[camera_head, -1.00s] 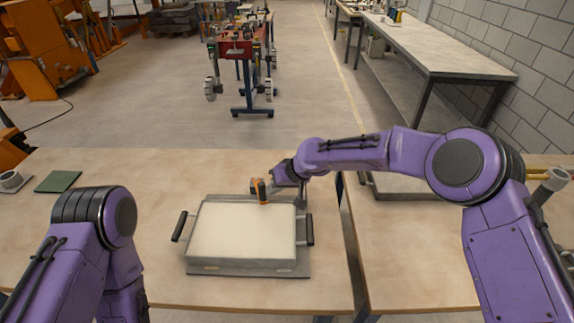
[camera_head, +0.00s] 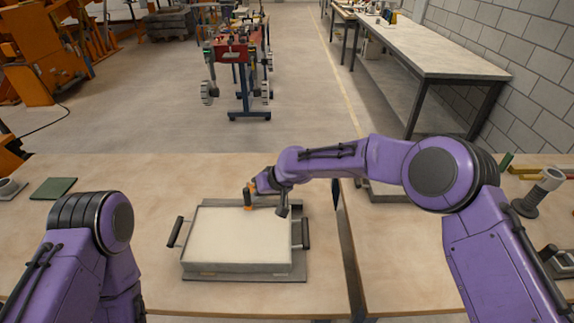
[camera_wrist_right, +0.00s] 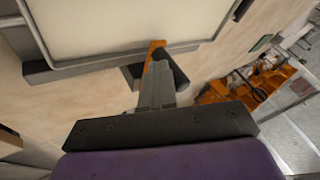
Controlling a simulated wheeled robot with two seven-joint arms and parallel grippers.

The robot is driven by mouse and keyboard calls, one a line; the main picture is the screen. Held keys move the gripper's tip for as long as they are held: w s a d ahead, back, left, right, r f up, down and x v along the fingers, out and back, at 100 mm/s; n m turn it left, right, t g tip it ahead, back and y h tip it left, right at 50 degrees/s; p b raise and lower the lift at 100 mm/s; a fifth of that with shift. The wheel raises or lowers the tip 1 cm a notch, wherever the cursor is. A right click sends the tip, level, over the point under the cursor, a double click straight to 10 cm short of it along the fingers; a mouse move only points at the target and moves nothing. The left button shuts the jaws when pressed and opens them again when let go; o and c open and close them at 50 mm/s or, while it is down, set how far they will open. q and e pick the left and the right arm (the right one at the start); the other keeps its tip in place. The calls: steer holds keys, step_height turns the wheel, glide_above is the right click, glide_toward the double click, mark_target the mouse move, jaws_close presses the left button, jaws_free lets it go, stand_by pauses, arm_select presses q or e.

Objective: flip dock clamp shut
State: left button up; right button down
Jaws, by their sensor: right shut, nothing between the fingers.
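The sandbed (camera_head: 194,268), a shallow grey tray filled with pale sand, sits on the near table with a black handle at each side. The dock clamp (camera_head: 248,198), with an orange part, is at the middle of its far edge. My right gripper (camera_wrist_right: 157,75) is shut and empty, its tips right by the orange piece (camera_wrist_right: 152,50) and a dark cylindrical piece in the right wrist view; whether they touch I cannot tell. In the head view my right wrist covers part of the clamp area. My left arm is at the lower left; its gripper is out of view.

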steer(key=shift+s+a, duration=0.2)
steer(key=shift+a, duration=0.1)
steer(key=shift+d, duration=0.25)
steer(key=d, duration=0.2)
steer(key=shift+s+d+p, duration=0.3)
steer(key=shift+d+p, duration=0.05)
steer(key=shift+d, duration=0.05)
steer(key=shift+s+d+r+b, duration=0.45)
steer(key=shift+d+r, duration=0.15)
steer(key=shift+d, duration=0.1)
steer(key=s+d+r+b, duration=0.1)
steer(key=s+d+r, duration=0.2)
steer(key=r, duration=0.3)
steer(key=shift+s+d+r+b, duration=0.2)
steer(key=shift+s+r+b, duration=0.2)
steer(key=shift+s, duration=0.2)
steer(key=shift+a, duration=0.1)
